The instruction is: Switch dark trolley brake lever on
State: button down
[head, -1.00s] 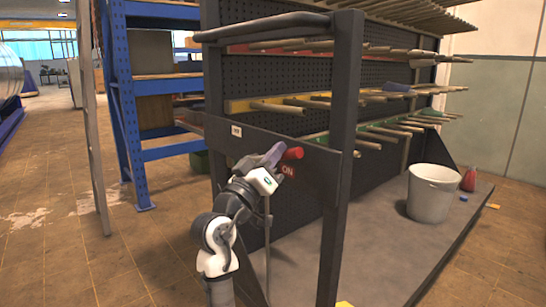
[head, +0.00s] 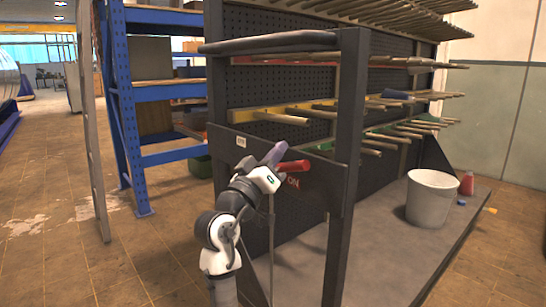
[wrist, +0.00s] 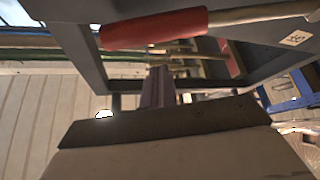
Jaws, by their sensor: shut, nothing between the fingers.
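The dark trolley (head: 345,130) has a dark grey frame with perforated panels. Its brake lever has a red handle (head: 294,166), roughly level at the front crossbar, just above the red "ON" marking (head: 292,183). In the wrist view the red handle (wrist: 155,28) lies across the top, its metal rod running right. My gripper (head: 274,153) is shut and empty, its fingers just above and left of the handle in the head view. In the wrist view my gripper's fingers (wrist: 158,88) point toward the handle with a small gap in the picture. The lever's pivot is hidden behind my arm.
Wooden rods stick out from the trolley's panels. A white bucket (head: 432,198) and a red bottle (head: 467,183) stand on its deck. A blue shelf rack (head: 125,110) and a ladder (head: 92,130) are at left. The tiled floor at front left is clear.

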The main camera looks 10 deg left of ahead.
jog(key=b+v, duration=0.1)
jog(key=v, duration=0.9)
jog(key=shift+a+r, duration=0.25)
jog(key=shift+a, duration=0.15)
jog(key=shift+w, duration=0.1)
